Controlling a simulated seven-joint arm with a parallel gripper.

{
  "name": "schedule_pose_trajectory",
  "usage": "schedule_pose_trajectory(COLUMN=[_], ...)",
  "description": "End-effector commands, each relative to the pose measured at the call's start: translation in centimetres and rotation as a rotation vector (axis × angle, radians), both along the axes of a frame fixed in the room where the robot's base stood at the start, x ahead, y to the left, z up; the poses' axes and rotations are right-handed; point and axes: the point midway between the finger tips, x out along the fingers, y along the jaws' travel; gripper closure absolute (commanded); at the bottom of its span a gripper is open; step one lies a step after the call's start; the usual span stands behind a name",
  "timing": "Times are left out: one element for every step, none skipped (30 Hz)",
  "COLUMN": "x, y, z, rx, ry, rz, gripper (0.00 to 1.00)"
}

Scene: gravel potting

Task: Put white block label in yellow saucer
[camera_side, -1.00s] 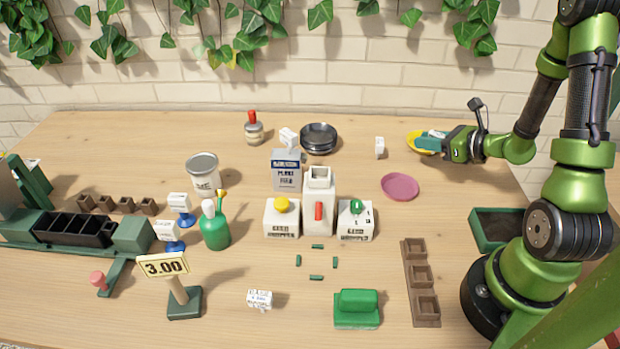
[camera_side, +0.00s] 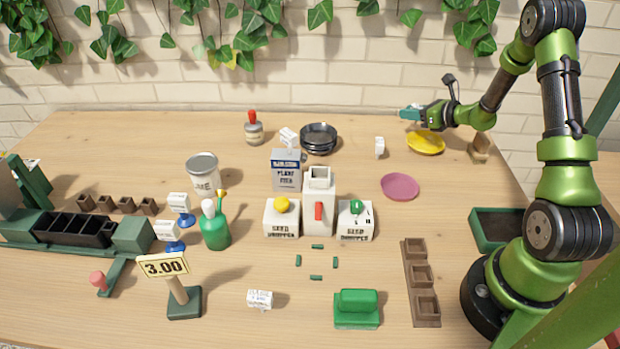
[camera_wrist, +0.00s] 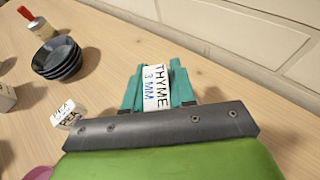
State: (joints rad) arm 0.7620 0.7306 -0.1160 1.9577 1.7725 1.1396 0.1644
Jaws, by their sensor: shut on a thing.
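My gripper (camera_side: 408,113) is raised above the back of the table, up and to the left of the yellow saucer (camera_side: 425,145). In the wrist view my gripper (camera_wrist: 156,88) has its teal fingers shut on a white block label (camera_wrist: 155,90) printed "THYME 3 MM". I cannot make out this label in the side view. The yellow saucer lies flat near the back right of the table and looks empty. It does not show in the wrist view.
Another white block label (camera_side: 380,148) stands left of the saucer; in the wrist view a printed one (camera_wrist: 68,113) shows at left. Black stacked dishes (camera_side: 318,138) and a pink saucer (camera_side: 400,187) are nearby. A brown pot (camera_side: 480,149) stands right of the yellow saucer.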

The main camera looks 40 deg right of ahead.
Motion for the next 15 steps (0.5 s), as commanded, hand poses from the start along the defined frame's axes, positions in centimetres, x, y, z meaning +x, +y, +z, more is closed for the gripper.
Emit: schedule_pose_trajectory(x=[0.0,-0.1,-0.1,-0.1,-0.1,-0.1,-0.1,-0.1,-0.1,-0.1,-0.1,-0.1,-0.1,-0.1,-0.1], y=[0.1,0.1,0.1,0.1,0.1,0.1,0.1,0.1,0.1,0.1,0.1,0.1,0.1,0.1,0.1], z=[-1.1,-1.6,-2.3,-2.6,-2.9,-3.3,-3.4,-3.5,-3.5,-3.5,-3.5,-3.5,-3.5,-3.5,-3.5], rx=[0.004,0.005,0.004,0.004,0.004,0.003,0.002,0.001,0.0,0.0,-0.001,-0.001,-0.001,-0.001,-0.001], ry=[0.004,0.004,0.004,0.004,0.002,0.002,0.001,0.0,0.0,-0.001,-0.001,-0.001,-0.001,0.0,0.0], rz=[0.001,0.001,0.002,0.002,0.001,0.001,0.0,0.001,0.0,0.0,0.0,0.0,0.0,0.001,0.001], gripper=[1.0,1.0,1.0,1.0,1.0,1.0,1.0,1.0,1.0,1.0,1.0,1.0,1.0,1.0,1.0])
